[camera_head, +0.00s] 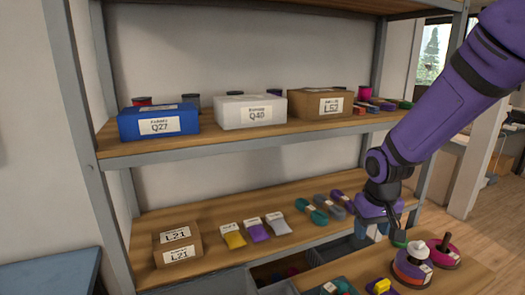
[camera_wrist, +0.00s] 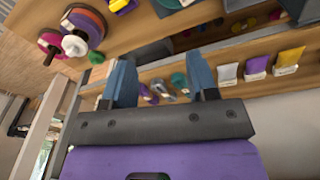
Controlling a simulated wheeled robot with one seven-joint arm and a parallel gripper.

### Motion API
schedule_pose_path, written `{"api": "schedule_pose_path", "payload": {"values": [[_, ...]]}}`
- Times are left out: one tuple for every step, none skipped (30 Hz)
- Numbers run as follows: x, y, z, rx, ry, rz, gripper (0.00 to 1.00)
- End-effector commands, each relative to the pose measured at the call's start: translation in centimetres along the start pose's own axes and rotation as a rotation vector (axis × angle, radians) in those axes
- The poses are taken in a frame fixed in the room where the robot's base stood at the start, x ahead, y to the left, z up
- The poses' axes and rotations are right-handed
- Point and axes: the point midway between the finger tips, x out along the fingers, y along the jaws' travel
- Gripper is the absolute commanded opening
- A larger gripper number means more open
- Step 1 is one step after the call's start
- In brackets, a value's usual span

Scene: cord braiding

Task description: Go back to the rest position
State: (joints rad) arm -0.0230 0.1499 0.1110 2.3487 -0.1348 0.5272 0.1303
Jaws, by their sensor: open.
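My gripper (camera_head: 385,230) hangs from my purple arm at the right of the head view, over the gap between the lower shelf and the front table. In the wrist view my gripper (camera_wrist: 162,88) shows two blue fingers set wide apart, with nothing between them. Behind the fingers lie teal, grey and purple yarn skeins (camera_wrist: 160,90), which also lie on the lower shelf in the head view (camera_head: 328,207). The fingertips are partly hidden in the head view.
Spools (camera_head: 412,264) and a yellow piece (camera_head: 381,286) stand on the front table (camera_head: 465,282), close to my gripper. The shelf rack holds blue (camera_head: 158,122), white (camera_head: 249,111) and brown (camera_head: 321,103) boxes above, with a small box (camera_head: 177,245) and yarn packs (camera_head: 255,229) below.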

Motion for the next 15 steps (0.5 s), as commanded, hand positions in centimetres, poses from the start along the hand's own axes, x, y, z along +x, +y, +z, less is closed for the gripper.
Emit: {"api": "schedule_pose_path", "payload": {"values": [[-1.5, 0.3, 0.4, 0.006, 0.02, 0.005, 0.53], [-2.3, 0.5, 0.7, 0.01, 0.028, 0.007, 0.53], [-3.4, 0.7, 1.0, 0.014, 0.04, 0.01, 0.53], [-4.1, 0.8, 1.4, 0.017, 0.047, 0.012, 0.53], [-4.8, 1.0, 1.7, 0.021, 0.054, 0.013, 0.53], [-5.8, 1.1, 2.2, 0.026, 0.066, 0.015, 0.53], [-6.5, 1.2, 2.5, 0.03, 0.074, 0.016, 0.53], [-7.2, 1.4, 2.9, 0.034, 0.082, 0.017, 0.53], [-8.2, 1.5, 3.4, 0.039, 0.094, 0.019, 0.53], [-8.8, 1.7, 3.8, 0.042, 0.101, 0.02, 0.53], [-9.4, 1.8, 4.2, 0.045, 0.109, 0.021, 0.53], [-10.3, 1.9, 4.8, 0.05, 0.12, 0.021, 0.53], [-10.9, 2.0, 5.3, 0.054, 0.129, 0.021, 0.53], [-11.6, 2.1, 5.7, 0.057, 0.136, 0.021, 0.53], [-12.3, 2.2, 6.3, 0.062, 0.148, 0.021, 0.53]]}}
